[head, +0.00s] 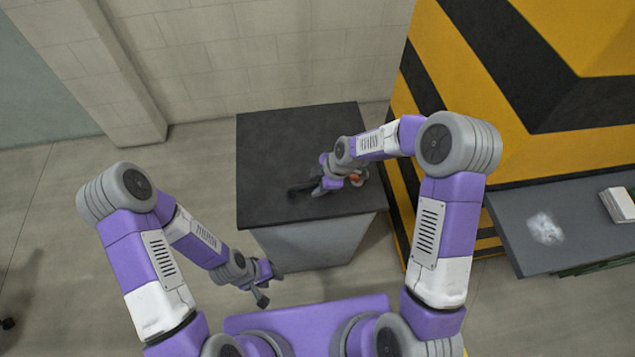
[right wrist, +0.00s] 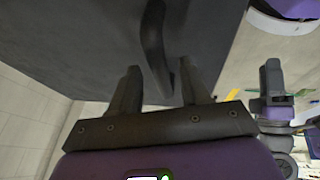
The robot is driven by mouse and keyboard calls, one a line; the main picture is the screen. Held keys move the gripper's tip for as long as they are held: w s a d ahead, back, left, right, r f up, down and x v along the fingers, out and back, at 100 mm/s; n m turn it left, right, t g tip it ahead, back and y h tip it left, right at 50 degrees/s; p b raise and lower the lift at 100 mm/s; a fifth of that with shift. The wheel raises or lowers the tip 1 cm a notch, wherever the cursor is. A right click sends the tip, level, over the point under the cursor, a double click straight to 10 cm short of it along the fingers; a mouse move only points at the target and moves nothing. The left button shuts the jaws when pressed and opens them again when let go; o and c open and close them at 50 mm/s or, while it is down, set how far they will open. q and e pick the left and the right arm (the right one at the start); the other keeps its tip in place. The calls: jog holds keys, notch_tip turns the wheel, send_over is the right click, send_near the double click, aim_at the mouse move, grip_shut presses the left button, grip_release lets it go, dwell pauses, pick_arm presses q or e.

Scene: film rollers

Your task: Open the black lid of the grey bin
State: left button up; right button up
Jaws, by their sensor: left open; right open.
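The grey bin (head: 305,245) stands in front of me, with its flat black lid (head: 270,140) lying shut on top. A dark curved handle (right wrist: 153,45) rises from the lid in the right wrist view. My right gripper (head: 316,187) is over the lid, near its middle, with its fingers apart. In the right wrist view my right gripper (right wrist: 158,82) has the handle's lower end showing between its open fingers; I cannot tell whether they touch it. My left gripper (head: 264,288) is open and empty, low before the bin's front left corner. It also shows in the right wrist view (right wrist: 272,85).
A yellow and black striped block (head: 540,80) stands close to the bin's right. A grey shelf (head: 530,250) with a pale object (head: 618,205) is at far right. A tiled wall (head: 270,50) is behind the bin.

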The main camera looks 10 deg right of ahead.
jog(key=shift+c, duration=0.3)
grip_shut()
jog(key=w+r+g+p, duration=0.1)
jog(key=w+r+p, duration=0.5)
jog(key=r, duration=0.4)
jog(key=w+r+g+p, duration=0.1)
jog(key=w+r+p, duration=0.4)
jog(key=r+p, duration=0.3)
jog(key=shift+w+r+m+g, duration=0.3)
jog(key=shift+w+r, duration=0.1)
jog(key=shift+r, duration=0.9)
jog(key=shift+d, duration=0.1)
jog(key=shift+f, duration=0.1)
